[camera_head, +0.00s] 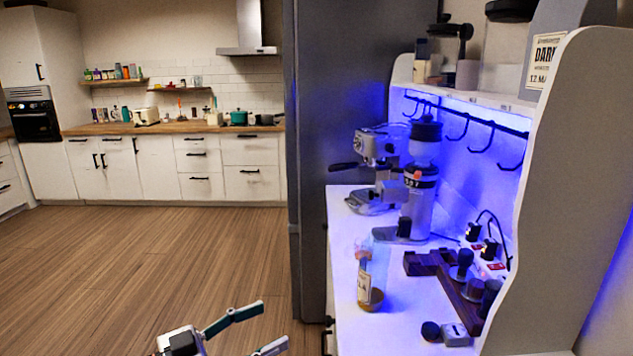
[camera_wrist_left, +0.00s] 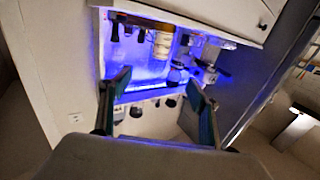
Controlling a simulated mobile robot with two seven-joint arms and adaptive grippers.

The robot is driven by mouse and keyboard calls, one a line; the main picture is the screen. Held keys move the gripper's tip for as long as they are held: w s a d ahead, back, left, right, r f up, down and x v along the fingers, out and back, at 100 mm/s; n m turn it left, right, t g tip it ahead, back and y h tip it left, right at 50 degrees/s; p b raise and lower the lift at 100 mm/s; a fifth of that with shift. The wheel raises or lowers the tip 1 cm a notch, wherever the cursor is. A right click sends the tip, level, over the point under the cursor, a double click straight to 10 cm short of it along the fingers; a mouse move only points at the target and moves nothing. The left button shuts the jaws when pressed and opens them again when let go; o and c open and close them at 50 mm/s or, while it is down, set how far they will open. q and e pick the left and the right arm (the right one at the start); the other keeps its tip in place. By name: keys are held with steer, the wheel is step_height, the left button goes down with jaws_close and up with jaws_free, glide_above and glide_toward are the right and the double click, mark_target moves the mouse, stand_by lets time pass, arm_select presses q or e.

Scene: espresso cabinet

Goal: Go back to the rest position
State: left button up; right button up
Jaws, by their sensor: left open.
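My left gripper (camera_head: 274,325) is at the bottom edge of the head view, in front of and to the left of the white espresso cabinet's counter (camera_head: 345,230). Its two fingers are spread apart with nothing between them. In the left wrist view, the open gripper (camera_wrist_left: 159,82) points toward the blue-lit cabinet, which appears tilted, and no object touches the fingers. My right gripper is in neither view.
On the counter stand an espresso machine (camera_head: 378,150), a grinder (camera_head: 420,190), a small glass bottle (camera_head: 366,290) and dark tampers on a wooden stand (camera_head: 458,298). A grey fridge-like panel (camera_head: 345,80) is behind. The wooden floor (camera_head: 130,260) on the left is clear.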

arm_select(q)
steer(key=s+d+f+n+t+y, duration=0.1)
steer(key=s+f+n+y, duration=0.1)
steer(key=f, duration=0.5)
steer(key=s+d+f+n+t+y, duration=0.1)
steer(key=f+t+y, duration=0.1)
steer(key=f, duration=0.4)
steer(key=s+a+f+n+y, duration=0.1)
steer(key=s+a+f+y, duration=0.1)
steer(key=s+a+f, duration=0.2)
steer(key=s+a+f+n+g+y, duration=0.1)
steer(key=s+a+f+y, duration=0.2)
steer(key=f, duration=0.7)
steer(key=s+a+f+n+g+y, duration=0.1)
steer(key=s+a+f+y, duration=0.2)
steer(key=s+a+f, duration=0.2)
step_height(320, 180, down, 2)
steer(key=shift+s+a+f+n, duration=0.15)
steer(key=shift+s+a+n, duration=0.2)
steer(key=shift+s, duration=0.85)
